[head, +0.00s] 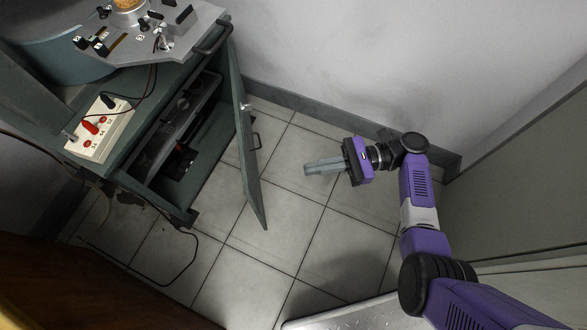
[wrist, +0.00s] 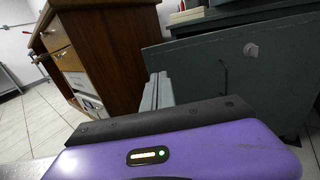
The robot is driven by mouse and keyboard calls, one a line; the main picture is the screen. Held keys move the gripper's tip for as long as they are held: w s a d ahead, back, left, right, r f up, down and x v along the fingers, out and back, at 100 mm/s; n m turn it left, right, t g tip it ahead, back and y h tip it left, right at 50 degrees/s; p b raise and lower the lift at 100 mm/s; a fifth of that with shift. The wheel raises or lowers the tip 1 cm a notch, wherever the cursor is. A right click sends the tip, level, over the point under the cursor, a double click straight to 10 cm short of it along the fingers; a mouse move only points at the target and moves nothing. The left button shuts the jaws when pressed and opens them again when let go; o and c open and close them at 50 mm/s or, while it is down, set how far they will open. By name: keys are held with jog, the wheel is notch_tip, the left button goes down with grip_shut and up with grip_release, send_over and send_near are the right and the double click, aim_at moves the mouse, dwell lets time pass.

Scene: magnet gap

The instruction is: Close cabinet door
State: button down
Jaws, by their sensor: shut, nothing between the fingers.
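The green-grey cabinet (head: 128,180) stands at the left in the head view. Its door (head: 244,135) is swung wide open and stands out from the cabinet's right side, with a dark handle (head: 256,141) on its face. Inside the cabinet a grey device is visible. My gripper (head: 308,167) is shut and empty, to the right of the door and apart from it. In the wrist view the door (wrist: 205,75) fills the right middle, beyond my gripper's fingers (wrist: 157,90).
A white panel with red knobs (head: 99,128) and a grey apparatus (head: 150,30) sit on the cabinet top. Black cables (head: 175,275) trail on the tiled floor. A wall (head: 370,60) stands behind. A wooden desk (wrist: 100,50) shows in the wrist view. Floor between door and gripper is clear.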

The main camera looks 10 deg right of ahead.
aim_at(249, 180)
jog(key=a+b, duration=0.1)
jog(key=a, duration=0.3)
jog(key=a+b, duration=0.1)
jog(key=a, duration=0.6)
jog(key=shift+w+a+f+b, duration=0.15)
jog(key=shift+w+a+b, duration=0.15)
jog(key=shift+b, duration=0.1)
jog(key=shift+a, duration=0.65)
